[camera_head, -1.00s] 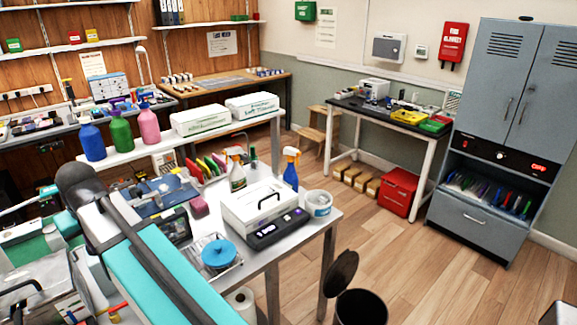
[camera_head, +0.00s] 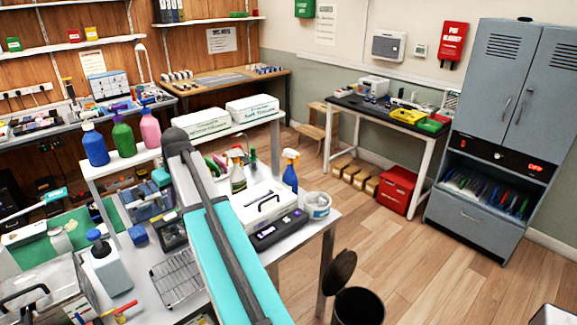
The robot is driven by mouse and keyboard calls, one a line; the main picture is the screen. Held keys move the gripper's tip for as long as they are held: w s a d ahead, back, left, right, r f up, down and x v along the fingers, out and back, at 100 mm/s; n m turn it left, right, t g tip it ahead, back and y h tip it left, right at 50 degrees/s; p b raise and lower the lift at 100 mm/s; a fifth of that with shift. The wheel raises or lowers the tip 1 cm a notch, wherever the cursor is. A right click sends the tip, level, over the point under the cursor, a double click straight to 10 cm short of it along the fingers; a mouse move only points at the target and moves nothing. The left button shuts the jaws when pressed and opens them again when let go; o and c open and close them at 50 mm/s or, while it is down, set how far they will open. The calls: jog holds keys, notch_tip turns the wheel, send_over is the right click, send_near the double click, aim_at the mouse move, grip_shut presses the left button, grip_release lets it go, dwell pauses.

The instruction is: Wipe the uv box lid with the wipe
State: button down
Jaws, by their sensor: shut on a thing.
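The uv box (camera_head: 246,212) is a white box with a black handle on its lid and a dark display strip at its front. It stands on the white bench, right of my arm. My turquoise and grey arm runs up from the bottom edge and covers the box's left side. My gripper does not show. I cannot make out the wipe. The lid looks shut, and nothing is seen lying on its visible part.
A white tub (camera_head: 317,206) and a blue spray bottle (camera_head: 290,172) stand beside the box. A wire rack (camera_head: 177,277) and a blue-capped bottle (camera_head: 106,268) are left of my arm. A black bin (camera_head: 358,307) stands on the floor, with free floor beyond it.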

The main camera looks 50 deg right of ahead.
jog(key=s+d+p, duration=0.1)
jog(key=s+d, duration=0.4)
jog(key=d, duration=0.8)
jog(key=s+d+f+m+p, duration=0.1)
jog(key=s+d, duration=0.4)
jog(key=d, duration=0.8)
jog(key=s+d+f+p, duration=0.1)
jog(key=s+d+p, duration=0.2)
jog(key=d, duration=1)
jog(key=shift+s+m+h, duration=0.3)
jog(key=shift+s+h, duration=0.1)
jog(key=shift+s, duration=1.05)
jog(key=shift+f, duration=0.15)
